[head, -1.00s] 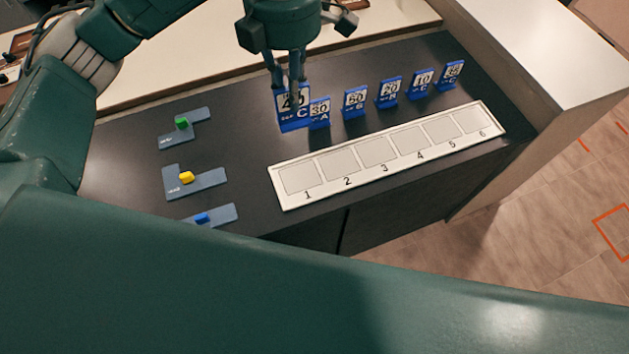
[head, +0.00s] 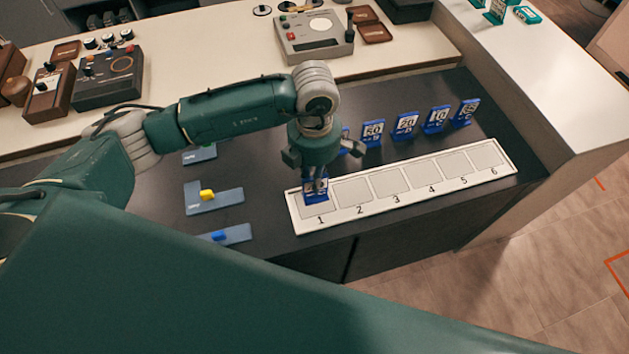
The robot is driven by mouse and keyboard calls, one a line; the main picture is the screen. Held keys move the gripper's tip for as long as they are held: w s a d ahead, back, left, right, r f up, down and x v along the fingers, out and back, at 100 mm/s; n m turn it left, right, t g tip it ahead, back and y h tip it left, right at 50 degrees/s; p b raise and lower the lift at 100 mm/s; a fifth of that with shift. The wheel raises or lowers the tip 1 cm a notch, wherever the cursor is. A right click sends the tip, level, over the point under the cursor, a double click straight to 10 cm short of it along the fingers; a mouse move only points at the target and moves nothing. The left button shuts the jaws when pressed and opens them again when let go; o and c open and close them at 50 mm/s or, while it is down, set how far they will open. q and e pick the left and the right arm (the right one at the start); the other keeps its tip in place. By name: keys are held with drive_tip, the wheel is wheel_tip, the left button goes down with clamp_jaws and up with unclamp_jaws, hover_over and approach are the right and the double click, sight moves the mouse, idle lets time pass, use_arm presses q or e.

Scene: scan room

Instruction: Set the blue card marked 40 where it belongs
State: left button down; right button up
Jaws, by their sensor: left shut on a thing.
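The blue card marked 40 (head: 315,192) is upright between the fingertips of my left gripper (head: 318,175). Its number is hard to read now, partly covered by the fingers. The card is at slot 1 of the white numbered tray (head: 371,208); I cannot tell whether its foot rests on the tray. The slots run from 1 on the left to 6 on the right, and the others are empty. My right gripper is not in view.
Several blue cards stand behind the tray, including ones marked 60 (head: 373,132), 20 (head: 406,125) and 10 (head: 436,119). Another is partly hidden behind my gripper. Grey-blue pieces with a yellow block (head: 207,195) and a blue block (head: 219,236) lie left of the tray.

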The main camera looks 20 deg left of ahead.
use_arm(q)
wheel_tip(320, 180, down, 3)
drive_tip(key=shift+r, duration=0.1)
drive_tip(key=shift+f, duration=0.25)
drive_tip(key=c, duration=2)
unclamp_jaws()
drive_tip(key=o, duration=0.3)
drive_tip(key=shift+r+p, duration=0.25)
drive_tip(key=shift+p, duration=0.05)
drive_tip(key=shift+r+b, duration=0.25)
drive_tip(key=shift+b, duration=0.05)
wheel_tip(320, 180, up, 11)
drive_tip(key=b, duration=0.3)
drive_tip(key=shift+f, duration=0.15)
drive_tip(key=shift+r, duration=0.35)
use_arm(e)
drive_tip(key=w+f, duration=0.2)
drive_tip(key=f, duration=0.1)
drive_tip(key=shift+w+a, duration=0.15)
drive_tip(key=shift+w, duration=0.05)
